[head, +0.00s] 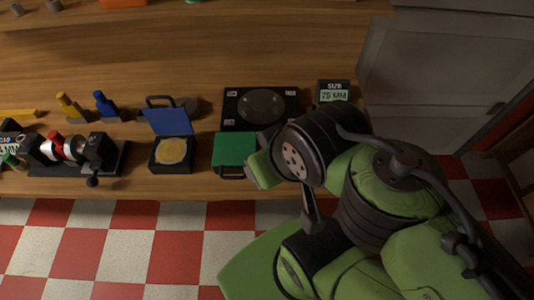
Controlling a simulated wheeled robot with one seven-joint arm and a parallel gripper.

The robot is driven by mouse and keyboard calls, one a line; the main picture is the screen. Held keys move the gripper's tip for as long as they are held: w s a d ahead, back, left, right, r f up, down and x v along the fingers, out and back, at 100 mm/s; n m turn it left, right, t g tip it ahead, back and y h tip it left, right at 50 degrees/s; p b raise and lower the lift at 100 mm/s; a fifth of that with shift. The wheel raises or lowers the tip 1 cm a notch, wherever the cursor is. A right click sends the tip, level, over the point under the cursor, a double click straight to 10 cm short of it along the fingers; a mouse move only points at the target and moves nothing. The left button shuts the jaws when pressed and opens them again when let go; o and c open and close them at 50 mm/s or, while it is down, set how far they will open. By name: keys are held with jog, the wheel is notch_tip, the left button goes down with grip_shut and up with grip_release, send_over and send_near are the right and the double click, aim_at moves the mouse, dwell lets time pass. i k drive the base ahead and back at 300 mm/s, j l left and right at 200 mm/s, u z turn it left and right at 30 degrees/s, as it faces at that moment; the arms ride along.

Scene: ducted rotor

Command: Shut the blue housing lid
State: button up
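The blue housing lid (167,122) stands open, tilted up at the back of its small black box (172,168), with a dark handle (160,100) on its upper edge. The open box shows a round yellowish disc (171,150) inside. The box sits near the front edge of the wooden bench. My arm comes in from the lower right, and its dark and green links lie well to the right of the blue lid. My gripper cannot be made out in this view.
A green-lidded box (234,148), lid down, is just right of the blue one. Behind it lies a black plate with a disc (262,106), and a "75 MM" sign (333,91). Left are yellow (68,105) and blue (104,103) pieces and a clamp-like fixture (75,150).

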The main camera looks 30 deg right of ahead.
aim_at(174, 119)
jog(key=i+j+u, duration=0.75)
